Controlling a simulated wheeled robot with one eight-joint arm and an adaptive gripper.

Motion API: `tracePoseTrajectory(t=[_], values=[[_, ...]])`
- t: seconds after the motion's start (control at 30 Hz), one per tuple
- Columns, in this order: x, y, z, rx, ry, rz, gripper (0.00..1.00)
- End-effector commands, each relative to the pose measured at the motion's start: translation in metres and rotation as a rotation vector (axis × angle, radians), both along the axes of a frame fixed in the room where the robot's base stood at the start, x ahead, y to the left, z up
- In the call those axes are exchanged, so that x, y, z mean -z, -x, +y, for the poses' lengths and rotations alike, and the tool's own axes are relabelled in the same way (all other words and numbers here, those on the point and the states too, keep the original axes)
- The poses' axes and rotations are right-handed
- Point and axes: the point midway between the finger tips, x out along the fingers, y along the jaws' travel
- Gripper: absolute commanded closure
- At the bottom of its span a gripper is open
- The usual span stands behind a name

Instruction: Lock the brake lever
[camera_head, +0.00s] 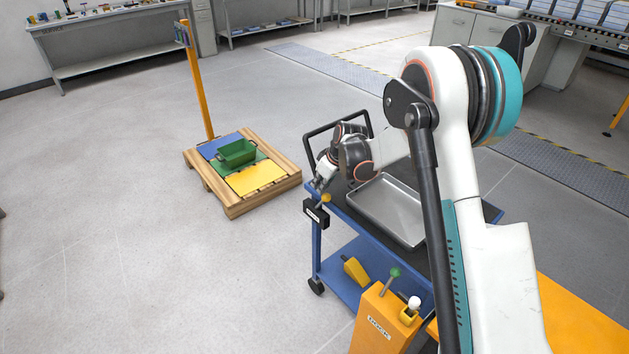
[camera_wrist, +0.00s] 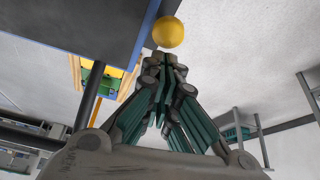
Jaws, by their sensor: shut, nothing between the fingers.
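The brake lever's yellow ball knob (camera_head: 326,198) shows at the near left corner of the blue cart, above a small black box (camera_head: 316,213) with a white label too small to read. The lever's shaft is hard to make out. My gripper (camera_head: 319,184) is just above and left of the knob. In the wrist view the yellow knob (camera_wrist: 168,32) lies just beyond my gripper's fingertips (camera_wrist: 170,59). The fingers are closed together and empty. I cannot tell whether the tips touch the knob.
The blue cart (camera_head: 340,225) carries a grey metal tray (camera_head: 385,208) and has a black push handle. An orange post (camera_head: 373,325) with a green-knobbed lever (camera_head: 393,273) stands in front. A wooden pallet (camera_head: 232,208) holding a green bin (camera_head: 237,153) lies left. The floor between is clear.

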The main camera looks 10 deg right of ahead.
Motion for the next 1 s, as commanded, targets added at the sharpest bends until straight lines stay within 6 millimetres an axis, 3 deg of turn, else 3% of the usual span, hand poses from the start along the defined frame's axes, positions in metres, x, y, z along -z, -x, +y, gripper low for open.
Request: tracePoseTrajectory(t=[0.4, 1.0], values=[[0.006, 0.016, -0.012, 0.002, 0.006, 0.007, 1.0], [0.005, 0.015, -0.013, 0.005, 0.007, 0.006, 1.0]])
